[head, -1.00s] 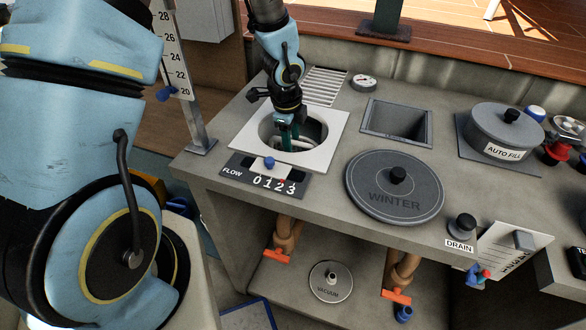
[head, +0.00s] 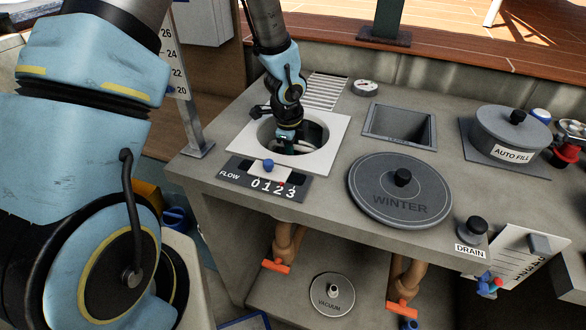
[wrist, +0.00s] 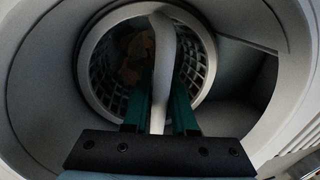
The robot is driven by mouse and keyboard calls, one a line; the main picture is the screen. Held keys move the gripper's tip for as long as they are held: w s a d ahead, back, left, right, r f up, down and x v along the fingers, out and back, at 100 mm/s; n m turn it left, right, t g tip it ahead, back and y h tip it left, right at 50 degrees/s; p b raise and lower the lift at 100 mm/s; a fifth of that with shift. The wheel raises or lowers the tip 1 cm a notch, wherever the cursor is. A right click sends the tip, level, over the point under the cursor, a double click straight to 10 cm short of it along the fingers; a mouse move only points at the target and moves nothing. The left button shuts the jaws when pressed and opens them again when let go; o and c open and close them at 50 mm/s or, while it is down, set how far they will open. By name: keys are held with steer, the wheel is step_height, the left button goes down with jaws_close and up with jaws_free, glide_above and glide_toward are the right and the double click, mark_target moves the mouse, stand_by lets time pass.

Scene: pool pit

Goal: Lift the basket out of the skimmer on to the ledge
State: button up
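The skimmer (head: 322,158) is a round opening in a square white plate at the left of the counter. My gripper (head: 288,144) reaches down into it, its teal fingertips partly hidden by the near rim. In the wrist view, the basket (wrist: 100,75) is a round light-rimmed basket with grid walls, sitting down in the well with brown debris inside. Its pale arched handle (wrist: 164,50) runs between my two teal fingers (wrist: 163,98). The fingers straddle the handle, with a dark gap beside it; they look open.
The grey WINTER lid (head: 398,190) lies right of the skimmer. A square recess (head: 400,125) is behind it. The FLOW counter plate with a blue knob (head: 268,165) is at the front edge. A slotted grate (head: 325,88) and gauge (head: 365,88) sit behind. Bare ledge shows between them.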

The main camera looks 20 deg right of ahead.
jaws_close()
steer(key=shift+r, duration=0.2)
stand_by(0.3)
step_height(320, 180, up, 18)
steer(key=p, duration=1.3)
steer(key=shift+f, duration=0.2)
steer(key=shift+r, duration=0.15)
steer(key=shift+r, duration=1.1)
